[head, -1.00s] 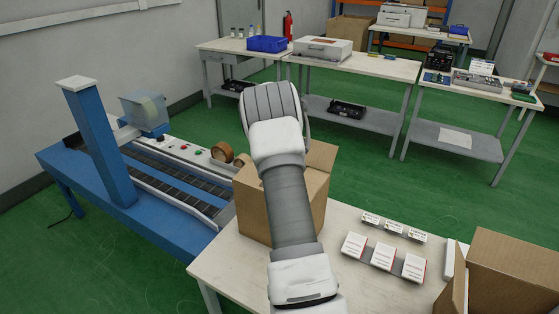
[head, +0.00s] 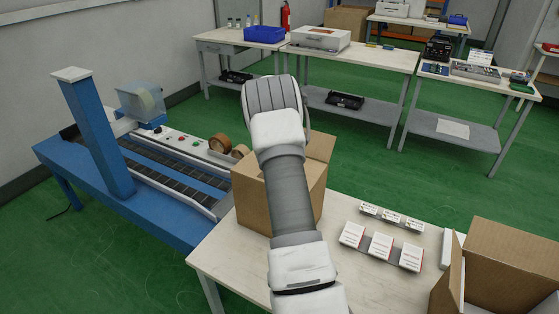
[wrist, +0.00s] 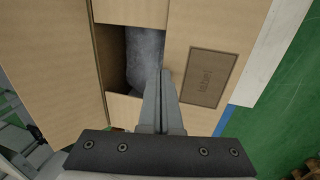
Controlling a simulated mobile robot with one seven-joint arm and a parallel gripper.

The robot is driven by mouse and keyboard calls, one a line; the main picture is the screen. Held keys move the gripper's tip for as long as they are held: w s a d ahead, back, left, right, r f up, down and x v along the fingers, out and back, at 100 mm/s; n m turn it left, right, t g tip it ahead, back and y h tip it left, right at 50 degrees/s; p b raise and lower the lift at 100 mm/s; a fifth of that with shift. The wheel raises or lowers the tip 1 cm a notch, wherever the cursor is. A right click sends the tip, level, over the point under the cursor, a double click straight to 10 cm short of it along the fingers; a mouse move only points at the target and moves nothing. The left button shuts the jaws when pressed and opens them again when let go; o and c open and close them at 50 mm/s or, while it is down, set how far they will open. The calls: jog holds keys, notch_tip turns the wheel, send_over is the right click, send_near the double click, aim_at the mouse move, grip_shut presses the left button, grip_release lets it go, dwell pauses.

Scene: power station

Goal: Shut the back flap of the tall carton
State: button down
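The tall carton (head: 254,205) is a brown box standing on the near table, partly hidden behind my arm in the head view. One flap (head: 320,147) stands out at its right. In the wrist view its top is partly open, with something grey (wrist: 146,55) inside. A wide plain flap (wrist: 45,75) is at left, a labelled flap (wrist: 225,40) at right, and short flaps lie at the top (wrist: 130,10) and bottom (wrist: 122,108) of the opening. My gripper (wrist: 160,82) looks shut and empty, its fingertips over the opening beside the labelled flap. I cannot tell whether they touch it.
Small white boxes (head: 381,246) stand on the near table (head: 340,290) right of the carton. Another open carton (head: 510,258) is at the right edge. A blue conveyor machine (head: 95,160) with tape rolls stands at left. Workbenches stand behind, across green floor.

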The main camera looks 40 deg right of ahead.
jog(key=shift+p+v, duration=0.45)
jog(key=shift+v, duration=0.5)
jog(key=p+v, duration=0.1)
jog(key=v, duration=1.5)
jog(key=shift+r, duration=0.45)
